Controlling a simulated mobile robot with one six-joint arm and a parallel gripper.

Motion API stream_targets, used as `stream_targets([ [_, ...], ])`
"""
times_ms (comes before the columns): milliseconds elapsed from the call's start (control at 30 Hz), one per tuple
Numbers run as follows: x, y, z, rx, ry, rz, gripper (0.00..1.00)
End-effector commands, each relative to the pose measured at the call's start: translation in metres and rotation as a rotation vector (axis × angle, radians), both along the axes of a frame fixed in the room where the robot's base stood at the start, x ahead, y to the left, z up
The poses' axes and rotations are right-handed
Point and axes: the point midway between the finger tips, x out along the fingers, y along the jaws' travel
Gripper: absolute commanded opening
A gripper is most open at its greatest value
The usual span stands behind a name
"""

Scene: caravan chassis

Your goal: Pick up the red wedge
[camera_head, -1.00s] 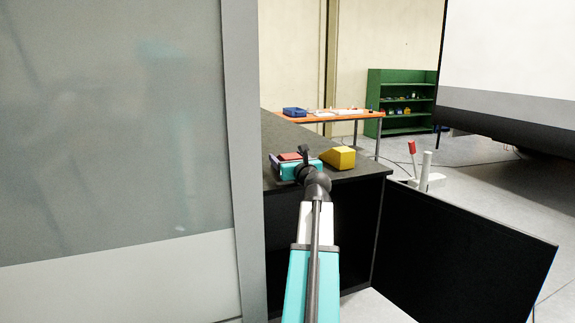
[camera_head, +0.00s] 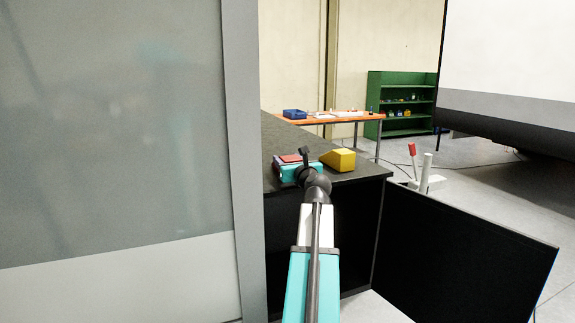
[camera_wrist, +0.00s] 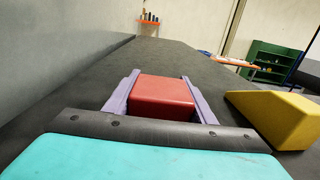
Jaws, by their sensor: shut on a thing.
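The red wedge (camera_wrist: 163,94) is between the two purple fingers of my gripper (camera_wrist: 161,98) in the wrist view. The fingers are shut on its left and right sides. In the head view the red wedge (camera_head: 290,158) shows as a small patch just beyond my teal gripper body, at the dark counter (camera_head: 345,178). Its underside is hidden, so I cannot tell whether it touches the counter. My gripper (camera_head: 288,161) is partly hidden behind my own arm.
A yellow wedge (camera_head: 341,159) sits on the counter right of my gripper, close by; it also shows in the wrist view (camera_wrist: 279,116). A grey panel (camera_head: 120,130) stands at the left. An open black door (camera_head: 465,245) is at the right. Behind are an orange table (camera_head: 345,117) and green shelves (camera_head: 400,78).

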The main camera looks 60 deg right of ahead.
Motion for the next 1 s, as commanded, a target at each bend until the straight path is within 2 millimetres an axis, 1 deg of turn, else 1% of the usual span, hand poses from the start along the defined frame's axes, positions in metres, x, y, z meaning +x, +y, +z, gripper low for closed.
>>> stream_targets([
  [167,0.0,0.0,0.006,-0.002,-0.001,0.0,0.21],
  [267,0.0,-0.001,0.013,-0.001,-0.002,0.0,0.21],
  [467,0.001,-0.001,0.037,-0.003,0.0,0.0,0.21],
  [700,0.0,-0.001,0.072,-0.003,-0.001,0.0,0.21],
  [800,0.0,-0.001,0.084,-0.003,-0.002,0.0,0.21],
  [1000,0.0,0.0,0.098,-0.001,-0.001,0.0,0.21],
])
